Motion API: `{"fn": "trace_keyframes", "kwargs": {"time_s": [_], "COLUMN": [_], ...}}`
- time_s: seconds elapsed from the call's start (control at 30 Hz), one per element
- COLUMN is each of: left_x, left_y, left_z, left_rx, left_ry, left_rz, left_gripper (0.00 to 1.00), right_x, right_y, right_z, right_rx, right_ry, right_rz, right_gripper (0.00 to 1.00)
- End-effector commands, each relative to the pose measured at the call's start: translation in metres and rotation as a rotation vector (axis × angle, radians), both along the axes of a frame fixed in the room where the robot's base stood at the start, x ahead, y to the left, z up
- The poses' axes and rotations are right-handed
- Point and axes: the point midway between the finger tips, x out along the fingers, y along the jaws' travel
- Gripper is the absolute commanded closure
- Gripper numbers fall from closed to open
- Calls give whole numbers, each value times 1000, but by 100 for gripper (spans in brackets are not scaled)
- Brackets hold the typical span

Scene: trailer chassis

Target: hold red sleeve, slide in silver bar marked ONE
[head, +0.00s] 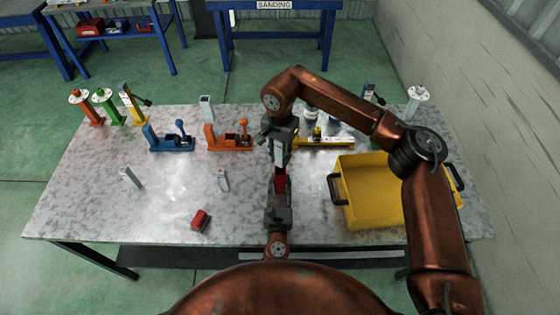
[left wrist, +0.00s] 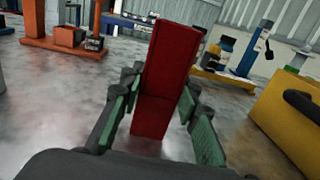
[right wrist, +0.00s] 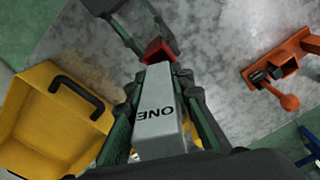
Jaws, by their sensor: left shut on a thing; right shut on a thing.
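My left gripper (head: 278,198) is shut on the red sleeve (head: 280,181) above the table's front middle. In the left wrist view the sleeve (left wrist: 165,75) stands out between the green finger pads (left wrist: 158,112). My right gripper (head: 281,150) is shut on the silver bar (head: 281,157), just beyond the sleeve and roughly in line with it. The right wrist view shows the word ONE on the bar (right wrist: 158,108), with the bar's far end close to the red sleeve (right wrist: 157,50). I cannot tell whether the bar's tip touches or has entered the sleeve.
A yellow bin (head: 372,205) stands on the table (head: 90,210) at the right. Another red piece (head: 201,220) and small silver pieces (head: 130,178) lie at the left. Blue (head: 170,141) and orange (head: 230,141) fixtures stand behind. The front left is mostly clear.

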Motion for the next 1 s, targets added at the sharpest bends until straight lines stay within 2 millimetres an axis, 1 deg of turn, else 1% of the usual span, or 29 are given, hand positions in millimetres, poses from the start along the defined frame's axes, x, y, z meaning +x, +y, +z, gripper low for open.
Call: {"fn": "trace_keyframes", "kwargs": {"time_s": [0.03, 0.1, 0.17, 0.43, 0.83, 0.93, 0.97, 1.0], "left_x": [0, 0, 0, 0, 0, 0, 0, 0], "left_y": [0, 0, 0, 0, 0, 0, 0, 0], "left_z": [0, 0, 0, 0, 0, 0, 0, 0], "left_rx": [0, 0, 0, 0, 0, 0, 0, 0], "left_ry": [0, 0, 0, 0, 0, 0, 0, 0], "left_rz": [0, 0, 0, 0, 0, 0, 0, 0], "left_gripper": [100, 100, 100, 100, 100, 100, 100, 100], "right_x": [-1, -1, 0, 0, 0, 0, 0, 0], "right_y": [0, 0, 0, 0, 0, 0, 0, 0], "right_z": [-9, -19, -23, -25, -36, -36, -36, -36], "right_rx": [0, 0, 0, 0, 0, 0, 0, 0], "right_ry": [3, 2, 2, 0, 1, 1, 1, 1], "right_rz": [0, 0, 1, 1, 1, 1, 1, 1], "right_gripper": [100, 100, 100, 100, 100, 100, 78, 75]}}
